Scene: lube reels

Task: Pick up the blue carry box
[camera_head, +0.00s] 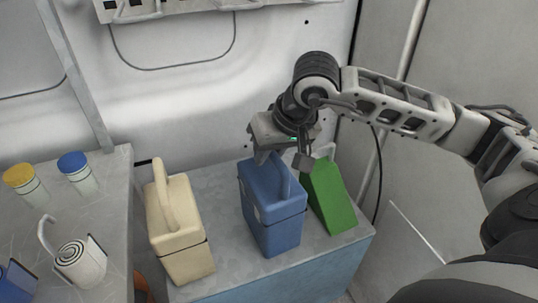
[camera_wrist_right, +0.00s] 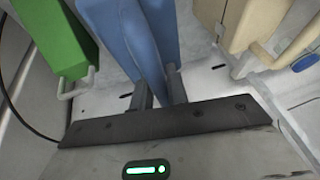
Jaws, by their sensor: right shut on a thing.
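The blue carry box (camera_head: 272,218) stands upright on the grey-topped blue cabinet, between a cream box and a green box. My right gripper (camera_head: 281,160) is over the top of the blue box, and its fingers are shut on the box's handle. In the right wrist view the two fingers (camera_wrist_right: 160,90) sit on either side of the blue handle, with the blue box (camera_wrist_right: 140,25) beyond them. Whether the box's base touches the cabinet top is hard to tell. My left gripper is not in view.
A cream box (camera_head: 186,240) stands left of the blue one, and a green box (camera_head: 330,197) stands close on its right. The cabinet top (camera_head: 222,192) is bare between cream and blue. A left bench (camera_head: 112,190) holds jars and a white roll. A wall stands behind.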

